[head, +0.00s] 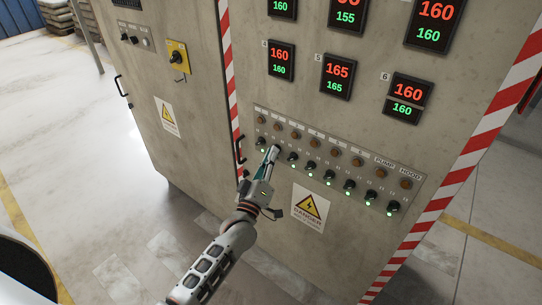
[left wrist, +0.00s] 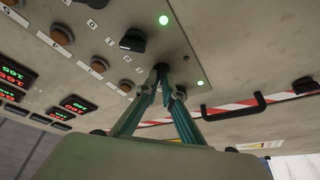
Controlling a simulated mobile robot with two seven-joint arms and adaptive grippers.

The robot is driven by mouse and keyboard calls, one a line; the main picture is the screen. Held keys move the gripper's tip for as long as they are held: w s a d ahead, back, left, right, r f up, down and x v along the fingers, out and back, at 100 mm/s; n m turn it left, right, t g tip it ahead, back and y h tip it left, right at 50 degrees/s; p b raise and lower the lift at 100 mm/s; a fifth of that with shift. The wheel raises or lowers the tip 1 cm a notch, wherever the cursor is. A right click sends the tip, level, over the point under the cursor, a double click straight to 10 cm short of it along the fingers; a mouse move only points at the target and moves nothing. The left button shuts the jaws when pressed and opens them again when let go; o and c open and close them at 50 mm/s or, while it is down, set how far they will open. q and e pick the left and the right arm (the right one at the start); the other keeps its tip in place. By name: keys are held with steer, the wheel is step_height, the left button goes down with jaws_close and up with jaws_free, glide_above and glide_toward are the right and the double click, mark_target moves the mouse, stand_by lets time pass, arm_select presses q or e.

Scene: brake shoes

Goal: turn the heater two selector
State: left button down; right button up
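The heater two selector (head: 277,147) is a black knob, second from the left in the lower row on the grey cabinet's control panel. It is mostly hidden by my left gripper (head: 272,154). The left gripper also shows in the left wrist view (left wrist: 163,75), its two green fingers drawn together at the tips around the selector. Which way the knob points cannot be seen. The neighbouring selector (left wrist: 133,40) stands clear of the fingers with a lit green lamp (left wrist: 163,20) beside it. My right gripper is not in view.
Other black selectors (head: 329,176) continue to the right, below a row of orange lamps (head: 316,139). A black door handle (head: 239,149) is close left of the gripper. A yellow warning sign (head: 310,207) sits below the panel. Temperature displays (head: 337,76) are above.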

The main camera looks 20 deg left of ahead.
arm_select(q)
steer(key=shift+f+m, duration=0.1)
steer(key=shift+m, duration=0.3)
steer(key=m+g+h+b, duration=0.1)
steer(key=m+h, duration=0.2)
steer(key=m, duration=0.5)
steer(key=m+g+h+b, duration=0.1)
steer(key=m+h, duration=0.3)
steer(key=m, duration=0.4)
steer(key=m+g+h+b, duration=0.1)
steer(key=m+h, duration=0.3)
steer(key=m, duration=0.4)
steer(key=shift+w+a+g+b, duration=0.1)
steer(key=shift+a+g+b, duration=0.25)
steer(key=shift+g, duration=0.15)
steer(key=shift+m, duration=0.5)
steer(key=c, duration=2.2)
jaws_free()
